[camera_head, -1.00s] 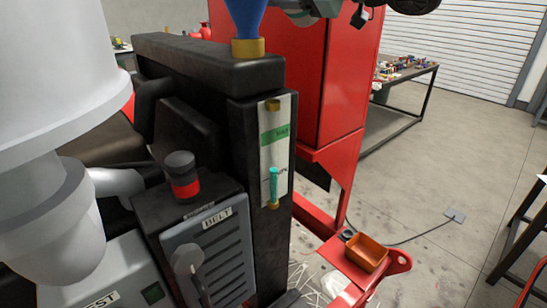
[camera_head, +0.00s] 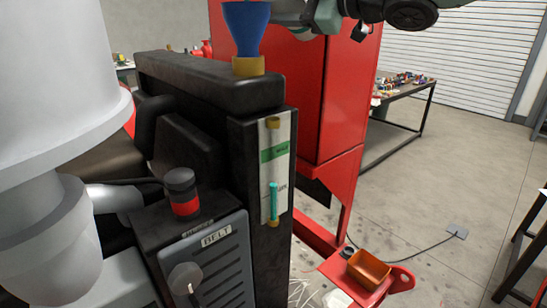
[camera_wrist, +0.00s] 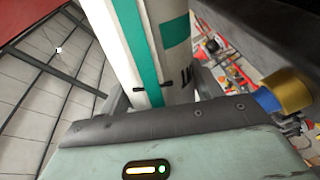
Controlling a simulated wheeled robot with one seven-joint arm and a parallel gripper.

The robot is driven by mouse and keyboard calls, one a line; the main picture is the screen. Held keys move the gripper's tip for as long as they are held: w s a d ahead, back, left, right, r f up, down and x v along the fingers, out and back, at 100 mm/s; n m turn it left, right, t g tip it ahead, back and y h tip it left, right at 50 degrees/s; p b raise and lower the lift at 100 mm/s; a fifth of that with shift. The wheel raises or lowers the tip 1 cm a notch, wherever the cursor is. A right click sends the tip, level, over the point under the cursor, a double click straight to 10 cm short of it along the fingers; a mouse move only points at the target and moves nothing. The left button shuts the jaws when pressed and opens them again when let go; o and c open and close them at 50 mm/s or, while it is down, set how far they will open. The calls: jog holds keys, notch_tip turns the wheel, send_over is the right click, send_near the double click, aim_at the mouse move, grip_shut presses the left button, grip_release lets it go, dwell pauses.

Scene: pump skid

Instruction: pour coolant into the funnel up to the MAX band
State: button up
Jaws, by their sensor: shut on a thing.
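The blue funnel (camera_head: 243,30) stands in a brass collar (camera_head: 248,66) on top of the black tank, its upper part cut off by the frame. On the tank's front corner, a sight gauge (camera_head: 270,207) shows a cyan column (camera_head: 273,200); its top is below the green MAX band (camera_head: 274,151). In the wrist view, my gripper (camera_wrist: 160,95) is shut on a white bottle (camera_wrist: 125,45) with a teal stripe. The funnel (camera_wrist: 267,99) and its brass collar (camera_wrist: 292,90) show at right there. The bottle's mouth is hidden, and I cannot see any stream.
A red cabinet (camera_head: 290,100) stands behind the tank. A grey belt guard (camera_head: 205,265) and a red-banded black knob (camera_head: 182,190) are in front. An orange bin (camera_head: 368,268) sits on a red ledge at lower right. A workbench (camera_head: 425,90) stands at the back right.

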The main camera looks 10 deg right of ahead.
jog(key=shift+w+d+r+n+b, duration=0.15)
jog(key=shift+r+n, duration=0.15)
jog(key=shift+n, duration=0.15)
jog(key=shift+w+d+r+n+b, duration=0.15)
jog(key=shift+r+n, duration=0.15)
jog(key=shift+n, duration=0.15)
dwell(2.2)
jog(key=shift+r+n, duration=0.75)
jog(key=shift+n, duration=0.35)
dwell(3.8)
